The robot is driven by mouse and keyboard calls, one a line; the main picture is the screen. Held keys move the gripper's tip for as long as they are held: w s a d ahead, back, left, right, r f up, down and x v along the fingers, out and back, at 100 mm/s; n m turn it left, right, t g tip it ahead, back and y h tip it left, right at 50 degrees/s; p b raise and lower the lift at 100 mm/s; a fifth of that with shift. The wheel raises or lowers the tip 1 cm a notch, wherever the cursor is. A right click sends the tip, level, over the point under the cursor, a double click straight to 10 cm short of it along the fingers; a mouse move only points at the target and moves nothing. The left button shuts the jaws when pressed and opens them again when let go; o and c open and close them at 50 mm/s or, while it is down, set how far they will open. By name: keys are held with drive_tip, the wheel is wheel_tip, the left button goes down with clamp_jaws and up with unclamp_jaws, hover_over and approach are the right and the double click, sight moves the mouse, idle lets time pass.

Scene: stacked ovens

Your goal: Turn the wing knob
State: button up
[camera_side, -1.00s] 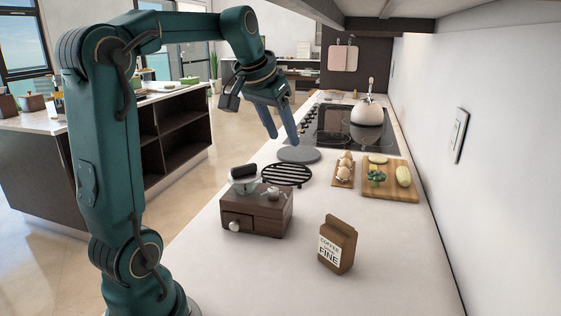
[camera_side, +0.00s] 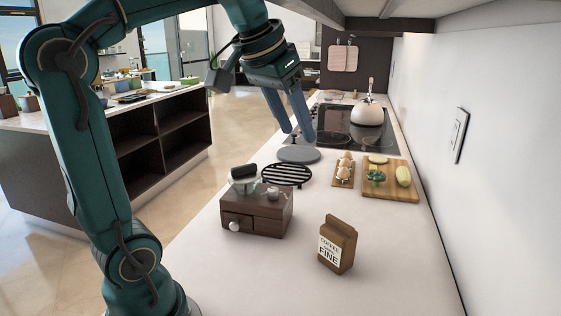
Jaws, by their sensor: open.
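I cannot make out a wing knob for certain. A black cooktop (camera_side: 345,128) is set in the far part of the counter. Small dark shapes line its left edge, too small to tell apart, and my gripper partly covers them. My gripper (camera_side: 299,136) is open and empty. Its two blue-grey fingers point down, in front of the cooktop's near left corner in the picture. I cannot tell how high the fingertips are above the counter.
A kettle (camera_side: 367,112) stands on the cooktop. Nearer are a grey round plate (camera_side: 298,155), black trivet (camera_side: 287,174), egg tray (camera_side: 343,180), cutting board (camera_side: 400,190), wooden grinder box (camera_side: 265,220) and coffee bag (camera_side: 338,245). A wall (camera_side: 480,200) bounds the right side.

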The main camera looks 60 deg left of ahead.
drive_tip(key=c, duration=0.4)
drive_tip(key=shift+a+f, duration=0.2)
drive_tip(key=shift+f, duration=0.05)
clamp_jaws()
drive_tip(key=m+g+y, duration=0.6)
drive_tip(key=m+y, duration=0.1)
drive_tip(key=m, duration=1.3)
approach(238, 177)
wheel_tip(238, 177, down, 4)
drive_tip(key=a, duration=0.2)
drive_tip(key=shift+s+a+f, duration=0.1)
drive_tip(key=shift+a+f, duration=0.05)
drive_tip(key=shift+a, duration=0.8)
